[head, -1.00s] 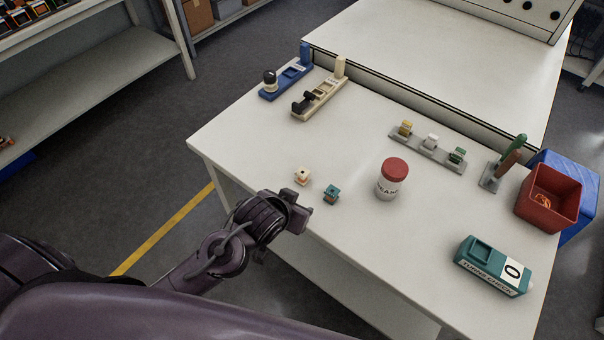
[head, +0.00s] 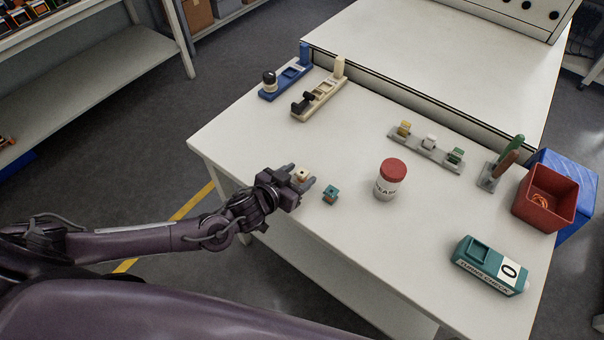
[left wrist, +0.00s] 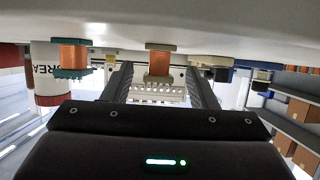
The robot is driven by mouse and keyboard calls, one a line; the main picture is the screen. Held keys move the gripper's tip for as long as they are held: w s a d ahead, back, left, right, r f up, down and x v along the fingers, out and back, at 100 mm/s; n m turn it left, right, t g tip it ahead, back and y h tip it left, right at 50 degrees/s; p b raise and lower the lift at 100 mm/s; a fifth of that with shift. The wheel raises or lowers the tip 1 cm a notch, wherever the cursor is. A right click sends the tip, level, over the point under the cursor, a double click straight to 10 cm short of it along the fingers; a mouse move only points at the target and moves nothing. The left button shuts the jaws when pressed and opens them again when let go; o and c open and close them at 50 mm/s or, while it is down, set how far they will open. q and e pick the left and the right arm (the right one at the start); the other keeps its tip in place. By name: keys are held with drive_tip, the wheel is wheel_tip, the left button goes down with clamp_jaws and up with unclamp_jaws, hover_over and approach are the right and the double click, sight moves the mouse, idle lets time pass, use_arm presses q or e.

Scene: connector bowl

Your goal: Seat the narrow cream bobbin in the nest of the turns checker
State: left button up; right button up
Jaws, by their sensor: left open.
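The cream bobbin (head: 302,174), with a copper-coloured winding, stands on the white table near its front left edge. My left gripper (head: 301,180) is open around it, one finger on each side. In the left wrist view the bobbin's copper winding (left wrist: 158,62) shows between the two open fingers (left wrist: 160,82); I cannot tell if they touch it. The turns checker (head: 490,265) is a teal box with a white "0" panel at the front right. Its recessed nest (head: 480,250) looks empty. My right gripper is not in view.
A teal bobbin (head: 330,194) stands just right of my left gripper. A red-lidded grease jar (head: 391,180) stands between it and the checker. Behind are a grey rack (head: 425,150) of small bobbins, blue and cream fixtures (head: 318,100), and a red bin (head: 545,197).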

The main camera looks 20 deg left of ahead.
sight(300, 174)
use_arm(q)
drive_tip(key=shift+x, duration=1.85)
drive_tip(key=shift+r, duration=0.15)
drive_tip(key=c, duration=1)
drive_tip(key=shift+c, duration=0.2)
